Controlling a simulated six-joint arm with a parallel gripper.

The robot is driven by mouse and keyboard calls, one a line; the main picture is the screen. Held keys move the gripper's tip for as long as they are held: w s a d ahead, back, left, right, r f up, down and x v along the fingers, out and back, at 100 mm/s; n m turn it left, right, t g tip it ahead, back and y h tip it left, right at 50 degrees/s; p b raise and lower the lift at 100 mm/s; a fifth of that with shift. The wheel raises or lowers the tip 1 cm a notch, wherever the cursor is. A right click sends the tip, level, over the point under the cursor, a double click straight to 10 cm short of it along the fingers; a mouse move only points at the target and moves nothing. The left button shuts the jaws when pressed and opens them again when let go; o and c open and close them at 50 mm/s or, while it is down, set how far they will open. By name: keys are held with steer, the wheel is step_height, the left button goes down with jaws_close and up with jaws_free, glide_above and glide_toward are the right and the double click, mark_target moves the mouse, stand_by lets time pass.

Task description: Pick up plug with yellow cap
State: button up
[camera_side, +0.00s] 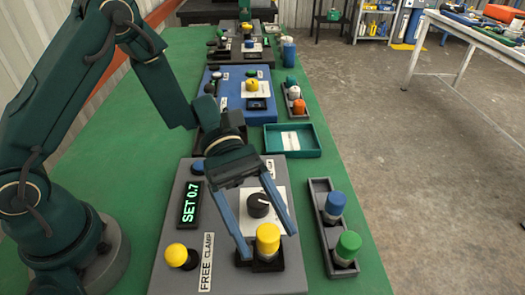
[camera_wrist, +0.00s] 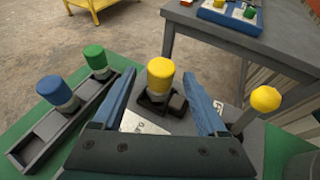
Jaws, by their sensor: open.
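The plug with yellow cap (camera_side: 268,240) stands upright in a black holder (camera_side: 244,262) at the front of the grey panel. In the wrist view the plug (camera_wrist: 160,78) shows between and beyond the fingertips. My gripper (camera_side: 267,240) is open, with one blue finger to each side of the plug in the side view. I cannot tell whether a finger touches it. A second yellow-topped knob (camera_side: 177,255) sits at the panel's left front; it appears at the right in the wrist view (camera_wrist: 265,99).
A dark tray (camera_side: 320,186) right of the panel holds a blue-capped plug (camera_side: 335,204) and a green-capped plug (camera_side: 348,245). A black dial (camera_side: 258,204) and a display reading SET 0.7 (camera_side: 190,203) are on the panel. An empty teal tray (camera_side: 312,153) lies behind.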

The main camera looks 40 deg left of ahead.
mark_target(274, 252)
steer(key=shift+x, duration=2.35)
jaws_close()
